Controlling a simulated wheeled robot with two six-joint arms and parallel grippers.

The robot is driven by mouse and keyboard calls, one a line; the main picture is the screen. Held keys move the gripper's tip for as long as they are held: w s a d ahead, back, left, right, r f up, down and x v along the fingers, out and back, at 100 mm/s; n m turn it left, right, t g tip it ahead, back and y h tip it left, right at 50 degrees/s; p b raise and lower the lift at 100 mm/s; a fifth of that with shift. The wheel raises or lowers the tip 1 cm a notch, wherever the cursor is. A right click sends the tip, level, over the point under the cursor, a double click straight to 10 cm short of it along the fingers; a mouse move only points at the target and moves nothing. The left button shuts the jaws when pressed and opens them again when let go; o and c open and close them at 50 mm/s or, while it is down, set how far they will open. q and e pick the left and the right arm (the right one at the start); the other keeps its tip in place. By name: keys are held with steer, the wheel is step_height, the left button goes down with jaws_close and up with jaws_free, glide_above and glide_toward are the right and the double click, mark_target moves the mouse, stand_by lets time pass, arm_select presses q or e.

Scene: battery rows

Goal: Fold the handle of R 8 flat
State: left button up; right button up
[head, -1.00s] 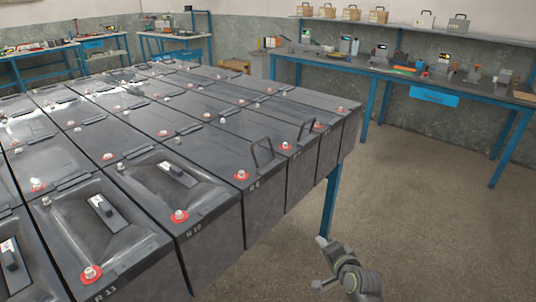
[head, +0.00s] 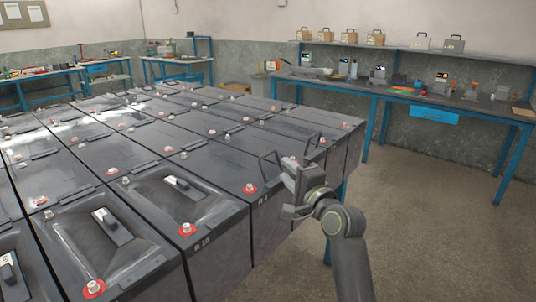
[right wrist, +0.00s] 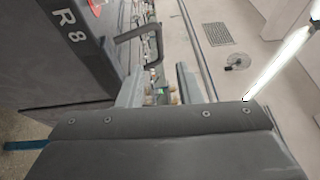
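Battery R 8 (head: 218,170) is a dark grey block at the right edge of the rows; its label shows clearly in the right wrist view (right wrist: 40,75). Its thin dark handle (head: 270,168) stands up from the top; a dark raised handle also shows in the right wrist view (right wrist: 122,37), beyond the fingers. My right gripper (head: 289,185) is just right of the handle, with its fingers apart in the right wrist view (right wrist: 158,88) and nothing seen between them. I cannot tell whether it touches the handle. It partly hides the neighbouring battery. My left gripper is not in view.
Open floor (head: 430,230) lies to the right, before a blue-legged bench (head: 480,105).

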mark_target(269, 154)
steer(key=x, duration=0.8)
steer(key=shift+w+a, duration=0.25)
steer(key=shift+w, duration=0.1)
steer(key=shift+x, duration=0.85)
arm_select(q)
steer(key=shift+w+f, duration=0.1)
arm_select(e)
steer(key=shift+c, duration=0.4)
jaws_close()
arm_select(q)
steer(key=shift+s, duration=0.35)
